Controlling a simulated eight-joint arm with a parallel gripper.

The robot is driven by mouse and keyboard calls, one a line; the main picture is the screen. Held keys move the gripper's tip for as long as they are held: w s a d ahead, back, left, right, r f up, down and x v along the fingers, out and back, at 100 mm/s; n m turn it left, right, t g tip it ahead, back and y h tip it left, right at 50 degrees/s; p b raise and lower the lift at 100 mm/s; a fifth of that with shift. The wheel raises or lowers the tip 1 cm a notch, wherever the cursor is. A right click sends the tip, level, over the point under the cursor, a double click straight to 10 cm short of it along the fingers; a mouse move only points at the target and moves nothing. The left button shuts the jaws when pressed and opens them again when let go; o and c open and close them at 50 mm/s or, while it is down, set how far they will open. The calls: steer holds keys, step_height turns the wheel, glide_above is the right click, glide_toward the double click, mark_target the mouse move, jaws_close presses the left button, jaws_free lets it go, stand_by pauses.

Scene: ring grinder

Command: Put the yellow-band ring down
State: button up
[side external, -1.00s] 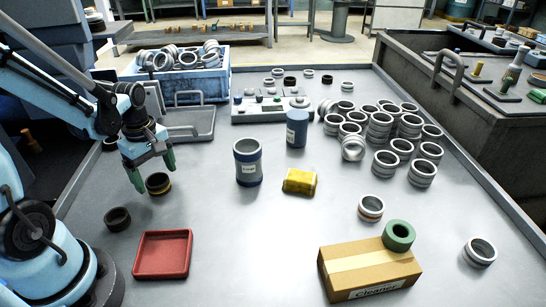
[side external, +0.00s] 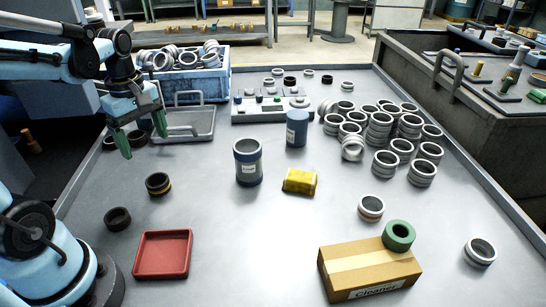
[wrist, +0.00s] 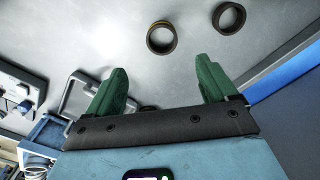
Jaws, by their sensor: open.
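The yellow-band ring (side external: 158,184) is a dark ring with a yellow stripe. It lies flat on the grey table in the side view, left of the blue-banded cylinder. My gripper (side external: 142,139) is open and empty, raised above the table and farther back than the ring, clear of it. In the wrist view my gripper (wrist: 160,78) shows two green fingers spread wide with nothing held.
A plain dark ring (side external: 117,219) and a red tray (side external: 163,273) lie nearer the front. A grey tray (side external: 205,137) is behind, right of my gripper. A blue-banded cylinder (side external: 248,165) and yellow block (side external: 300,182) stand mid-table. Table space around the yellow-band ring is clear.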

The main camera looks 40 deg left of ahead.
steer(key=w+d+r+m+t, duration=0.1)
steer(key=w+d+m+t, duration=0.2)
steer(key=d+m+t, duration=0.4)
steer(key=d+m, duration=0.5)
steer(key=m, duration=0.6)
steer(key=shift+w+d+r+m, duration=0.2)
steer(key=shift+d+m, duration=0.05)
steer(key=shift+m, duration=0.15)
